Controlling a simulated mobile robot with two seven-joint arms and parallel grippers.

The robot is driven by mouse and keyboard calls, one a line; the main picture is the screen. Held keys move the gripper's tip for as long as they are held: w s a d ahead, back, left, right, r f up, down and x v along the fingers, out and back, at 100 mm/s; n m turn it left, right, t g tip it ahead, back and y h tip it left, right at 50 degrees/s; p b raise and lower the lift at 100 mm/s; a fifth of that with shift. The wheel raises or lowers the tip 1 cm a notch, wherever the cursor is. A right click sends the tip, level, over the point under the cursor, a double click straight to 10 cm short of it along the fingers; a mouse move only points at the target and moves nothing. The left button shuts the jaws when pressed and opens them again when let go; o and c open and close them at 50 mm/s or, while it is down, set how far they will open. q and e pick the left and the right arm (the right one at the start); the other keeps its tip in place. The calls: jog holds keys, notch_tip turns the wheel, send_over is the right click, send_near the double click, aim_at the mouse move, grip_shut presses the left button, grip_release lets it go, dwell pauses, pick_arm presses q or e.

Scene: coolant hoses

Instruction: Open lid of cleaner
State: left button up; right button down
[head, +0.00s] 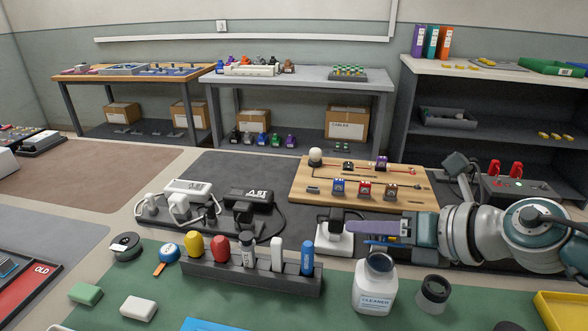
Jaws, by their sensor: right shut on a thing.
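The cleaner (373,292) is a white, labelled bottle standing upright on the green mat at the front. Its top (380,262) shows a round dark grey area; I cannot tell for sure if this is a lid or an open mouth. My right gripper (385,232) reaches in from the right, behind and above the cleaner, apart from it. It is shut on a long flat purple piece (372,228) that points left. A thin blue strip shows just under it. My left gripper is not in view.
A black round container (433,293) stands right of the cleaner. A dark rack (245,277) with several coloured bottles is on its left. A white block with a black plug (334,238) lies near the purple piece's tip. A wooden board (310,197) with small parts lies behind.

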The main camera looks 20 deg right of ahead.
pick_arm(q)
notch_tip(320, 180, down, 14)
jog(key=b, duration=1.4)
jog(key=shift+b, duration=0.3)
pick_arm(e)
jog(key=m+g+y, duration=0.1)
jog(key=g, duration=0.1)
jog(key=w+d+f+m+g+y, duration=0.1)
jog(key=m+g, duration=0.1)
jog(key=g, duration=0.1)
jog(key=w+m+g+y, duration=0.1)
jog(key=m+g+y, duration=0.1)
jog(key=g, duration=0.1)
jog(key=shift+d+f, duration=0.2)
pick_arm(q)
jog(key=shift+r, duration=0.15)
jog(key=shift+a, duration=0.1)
pick_arm(e)
jog(key=c, duration=0.7)
grip_release()
jog(key=shift+c, duration=0.2)
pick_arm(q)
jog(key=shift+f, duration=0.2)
pick_arm(e)
jog(key=v, duration=1)
jog(key=shift+w, duration=0.1)
